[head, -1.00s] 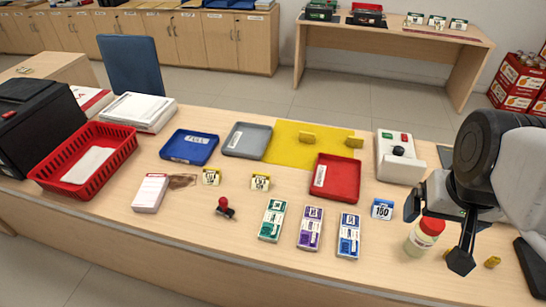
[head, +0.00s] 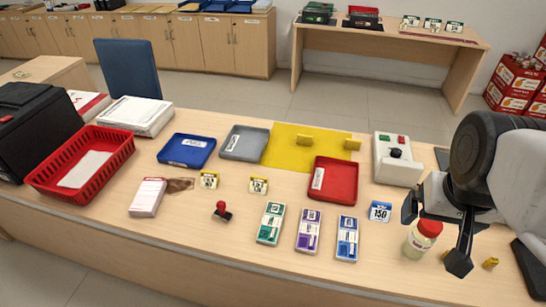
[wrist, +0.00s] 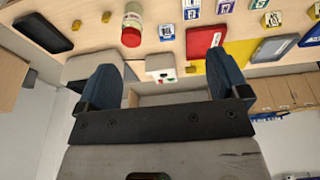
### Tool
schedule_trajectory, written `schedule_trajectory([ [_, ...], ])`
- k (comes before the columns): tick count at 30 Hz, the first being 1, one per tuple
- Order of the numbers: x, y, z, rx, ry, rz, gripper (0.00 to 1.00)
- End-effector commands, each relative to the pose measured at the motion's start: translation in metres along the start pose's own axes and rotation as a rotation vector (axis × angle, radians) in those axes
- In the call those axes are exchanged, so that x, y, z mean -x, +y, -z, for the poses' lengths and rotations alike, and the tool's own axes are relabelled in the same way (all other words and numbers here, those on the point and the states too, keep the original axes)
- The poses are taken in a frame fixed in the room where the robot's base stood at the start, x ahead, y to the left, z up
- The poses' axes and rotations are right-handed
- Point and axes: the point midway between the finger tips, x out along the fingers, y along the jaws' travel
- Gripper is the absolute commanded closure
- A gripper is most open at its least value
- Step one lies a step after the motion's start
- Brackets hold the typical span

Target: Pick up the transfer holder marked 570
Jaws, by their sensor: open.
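Two small yellow-and-white holders with dark numbers stand on the counter: the left holder (head: 209,180) and the right holder (head: 258,186). A blue-and-white holder (head: 380,211) reads 150. I cannot clearly read 570 on any of them. In the wrist view the blue holder (wrist: 167,32) is near the top middle, and a yellow holder (wrist: 271,19) is at the upper right. My gripper (head: 434,235) is open and empty at the right of the counter, well right of the yellow holders. Its two fingers also show in the wrist view (wrist: 163,76), apart with nothing between them.
A red-capped jar (head: 421,239) stands by my gripper's fingers. A red tray (head: 345,180), banknote bundles (head: 308,231), a red stamp (head: 222,211) and a white device (head: 398,160) share the counter. A yellow mat (head: 284,146) lies behind.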

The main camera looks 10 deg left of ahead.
Motion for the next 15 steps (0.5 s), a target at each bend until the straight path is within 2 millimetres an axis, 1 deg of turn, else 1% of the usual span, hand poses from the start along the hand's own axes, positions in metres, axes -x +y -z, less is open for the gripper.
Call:
schedule_trajectory([
  [2,0.0000,0.0000,0.0000,0.000,0.000,0.000,0.05],
  [3,0.0000,0.0000,0.0000,0.000,0.000,0.000,0.02],
  [15,-0.0031,0.0004,0.0030,0.027,-0.009,-0.017,0.02],
])
